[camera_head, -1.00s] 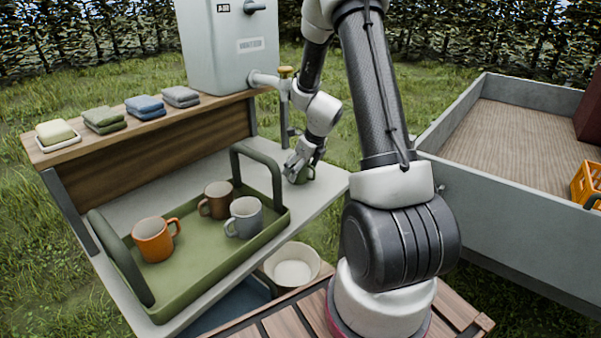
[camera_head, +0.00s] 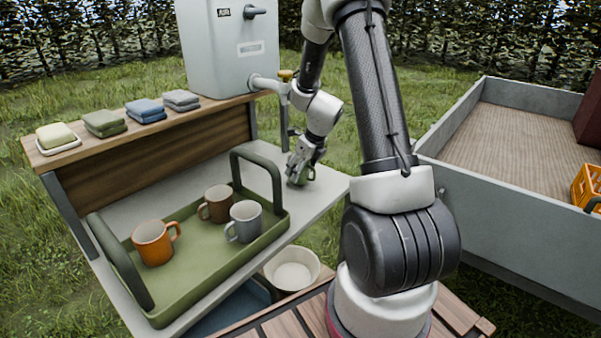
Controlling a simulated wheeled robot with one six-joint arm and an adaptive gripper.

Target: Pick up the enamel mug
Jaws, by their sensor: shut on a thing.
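A green mug (camera_head: 308,175), small in view and mostly hidden by my gripper, is at the right end of the pale counter, beyond the tray. My gripper (camera_head: 300,173) points down and is shut on it. I cannot tell whether the mug touches the counter. An orange mug (camera_head: 152,244), a brown mug (camera_head: 215,204) and a grey mug (camera_head: 244,222) stand in the green tray (camera_head: 185,290).
The tray's upright handle (camera_head: 262,158) stands close to my gripper. A tap (camera_head: 284,84) on the grey water tank (camera_head: 228,45) is above it. Folded cloths (camera_head: 146,108) and soap (camera_head: 56,137) line the shelf. A bowl (camera_head: 292,270) sits below the counter. A cart (camera_head: 520,115) is at right.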

